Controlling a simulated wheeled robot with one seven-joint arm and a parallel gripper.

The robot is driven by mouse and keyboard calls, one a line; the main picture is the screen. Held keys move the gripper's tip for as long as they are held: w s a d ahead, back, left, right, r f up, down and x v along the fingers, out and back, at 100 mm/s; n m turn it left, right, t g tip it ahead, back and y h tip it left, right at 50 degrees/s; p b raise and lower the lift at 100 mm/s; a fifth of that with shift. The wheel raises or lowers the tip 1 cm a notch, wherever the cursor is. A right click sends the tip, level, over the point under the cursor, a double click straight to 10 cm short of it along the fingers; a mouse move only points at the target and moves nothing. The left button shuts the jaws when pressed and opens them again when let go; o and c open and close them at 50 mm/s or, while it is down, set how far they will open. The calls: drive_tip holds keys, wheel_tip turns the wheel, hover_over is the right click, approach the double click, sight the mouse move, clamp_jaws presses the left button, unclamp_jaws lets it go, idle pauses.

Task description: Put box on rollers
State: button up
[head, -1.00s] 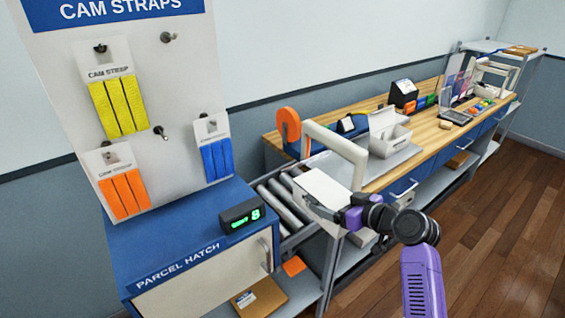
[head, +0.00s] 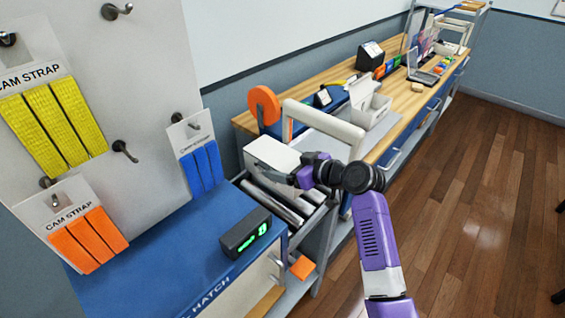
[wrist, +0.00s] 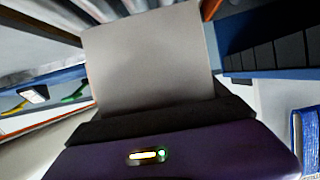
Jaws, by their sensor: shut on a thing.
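A white box (head: 272,155) is held by my gripper (head: 297,178) at the end of my purple arm. In the head view the box appears above the far end of the grey rollers (head: 283,201), which sit between the blue hatch cabinet and the workbench. I cannot tell whether the box touches them. In the wrist view the box's pale face (wrist: 152,62) fills the middle, against the dark jaws (wrist: 165,122). The jaws are shut on it. My gripper and the box hide part of the rollers.
A blue-topped parcel hatch (head: 180,240) with a green-lit counter (head: 245,235) stands at the near left. A white arch (head: 322,122) rises beside the rollers. The wooden workbench (head: 400,103) behind carries a white open container (head: 366,106). Floor is clear at right.

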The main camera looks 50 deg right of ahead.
drive_tip(key=shift+f+b, duration=1.8)
drive_tip(key=shift+f, duration=1)
drive_tip(key=shift+f+b, duration=0.45)
drive_tip(key=shift+f, duration=0.05)
drive_tip(key=o, duration=1.5)
drive_tip(key=shift+b+v, duration=0.55)
drive_tip(key=shift+v, duration=3.4)
drive_tip(key=shift+s, duration=0.15)
